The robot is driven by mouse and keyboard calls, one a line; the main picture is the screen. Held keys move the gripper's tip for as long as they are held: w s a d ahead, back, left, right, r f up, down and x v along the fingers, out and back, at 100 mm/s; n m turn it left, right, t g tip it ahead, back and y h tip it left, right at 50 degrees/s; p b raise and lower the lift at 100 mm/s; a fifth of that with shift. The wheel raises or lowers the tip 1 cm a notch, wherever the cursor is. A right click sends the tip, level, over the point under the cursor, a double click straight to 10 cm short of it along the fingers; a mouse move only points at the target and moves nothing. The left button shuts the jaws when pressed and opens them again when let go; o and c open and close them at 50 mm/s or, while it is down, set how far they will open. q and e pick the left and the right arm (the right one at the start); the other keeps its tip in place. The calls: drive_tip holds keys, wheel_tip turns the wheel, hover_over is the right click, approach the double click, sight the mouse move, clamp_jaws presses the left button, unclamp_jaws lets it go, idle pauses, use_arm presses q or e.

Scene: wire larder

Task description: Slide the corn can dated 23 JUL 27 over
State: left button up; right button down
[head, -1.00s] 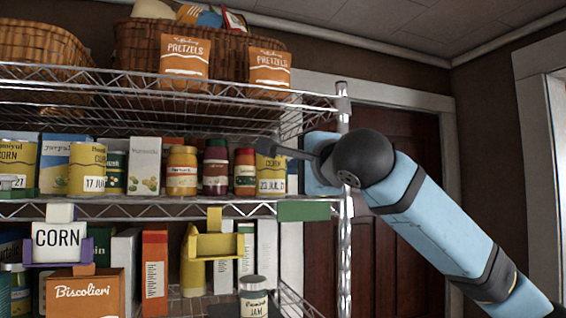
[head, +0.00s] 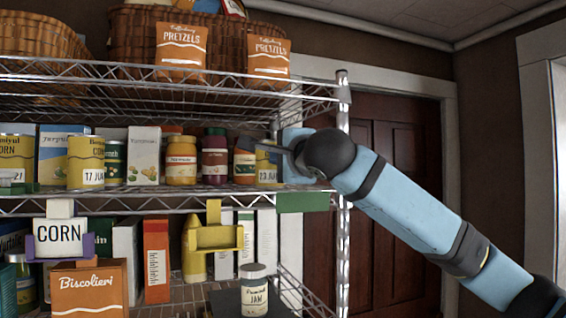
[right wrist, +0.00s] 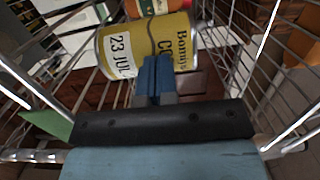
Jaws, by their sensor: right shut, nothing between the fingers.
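The corn can (head: 267,176) with the date 23 JUL is yellow and stands at the right end of the middle shelf. My right gripper partly covers it in the head view. In the right wrist view the same can (right wrist: 119,50) shows close up, its date and brand print readable. My right gripper (right wrist: 157,62) is shut and empty, its fingertips over the can's near side; I cannot tell whether they touch it. In the head view the right gripper (head: 268,146) reaches in from the right at the can's upper part. My left gripper is out of view.
A red-lidded jar (head: 245,166) stands just left of the can, with more jars beyond. Another corn can (head: 86,160), dated 17 JU, is farther left. The chrome shelf post (head: 343,120) and a green shelf tag (head: 303,202) are close to my right arm.

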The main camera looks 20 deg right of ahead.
drive_tip(key=shift+w+a+r+b, duration=0.1)
drive_tip(key=shift+w+a+b, duration=0.35)
drive_tip(key=shift+a+b, duration=0.15)
drive_tip(key=shift+w+b, duration=0.55)
drive_tip(key=shift+w, duration=0.15)
drive_tip(key=w, duration=0.3)
drive_tip(key=shift+w+d+f, duration=0.3)
drive_tip(key=shift+w+a+f, duration=0.1)
drive_tip(key=shift+w+f, duration=0.05)
drive_tip(key=shift+w, duration=0.4)
